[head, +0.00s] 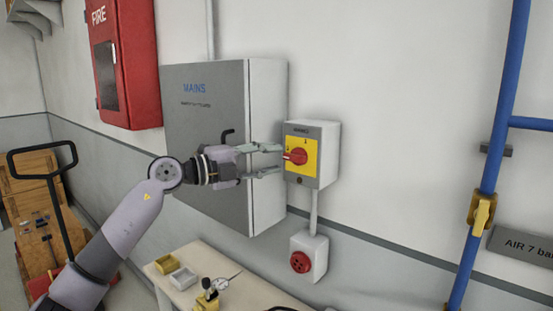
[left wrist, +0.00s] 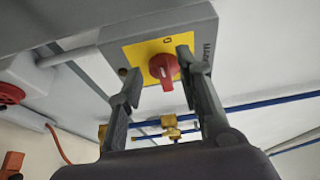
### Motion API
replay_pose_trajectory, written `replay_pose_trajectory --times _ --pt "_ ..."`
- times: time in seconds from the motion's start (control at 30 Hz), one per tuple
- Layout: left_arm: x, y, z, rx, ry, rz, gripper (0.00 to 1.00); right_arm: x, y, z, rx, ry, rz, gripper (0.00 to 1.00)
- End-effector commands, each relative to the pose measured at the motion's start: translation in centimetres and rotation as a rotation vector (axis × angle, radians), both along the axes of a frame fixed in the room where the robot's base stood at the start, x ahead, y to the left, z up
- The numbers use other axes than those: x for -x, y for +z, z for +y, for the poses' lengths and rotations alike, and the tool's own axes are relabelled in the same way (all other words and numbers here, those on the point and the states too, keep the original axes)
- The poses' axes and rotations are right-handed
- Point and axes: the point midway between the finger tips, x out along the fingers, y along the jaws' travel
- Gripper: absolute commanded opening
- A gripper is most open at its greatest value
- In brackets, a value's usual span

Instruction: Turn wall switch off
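The wall switch is a grey box with a yellow plate (head: 313,166) and a red rotary knob (head: 298,156), fixed to the wall right of the mains cabinet. The knob's grip lies roughly level in the head view. The knob also shows in the left wrist view (left wrist: 163,69), below a "0" mark on the plate. My left gripper (head: 280,158) is open and points at the switch from the left. In the left wrist view its fingers (left wrist: 158,76) stand on either side of the knob, with gaps visible. I cannot tell the exact depth. My right gripper is not in view.
The grey mains cabinet (head: 203,160) stands out from the wall beside my left arm. A red socket (head: 301,262) hangs below the switch. A bench (head: 205,265) with small trays and a gauge stands below. Blue pipes (head: 498,130) run at right. A fire box (head: 128,60) is upper left.

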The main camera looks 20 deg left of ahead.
Motion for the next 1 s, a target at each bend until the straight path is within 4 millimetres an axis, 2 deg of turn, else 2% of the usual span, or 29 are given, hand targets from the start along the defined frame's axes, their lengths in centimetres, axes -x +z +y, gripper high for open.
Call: replay_pose_trajectory --times 0.2,0.4,0.6,1.0 --pt "3.6 -0.2 3.4 -0.005 0.004 0.002 0.33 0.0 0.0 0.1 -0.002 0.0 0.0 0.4" --pt "6.0 -0.2 5.6 -0.002 0.003 0.004 0.33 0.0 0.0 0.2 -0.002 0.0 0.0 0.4" --pt "7.0 -0.1 6.4 -0.001 0.0 0.001 0.33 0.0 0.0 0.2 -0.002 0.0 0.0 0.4" --pt "7.1 -0.1 6.5 -0.001 0.0 0.001 0.33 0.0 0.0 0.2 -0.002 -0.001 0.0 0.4"
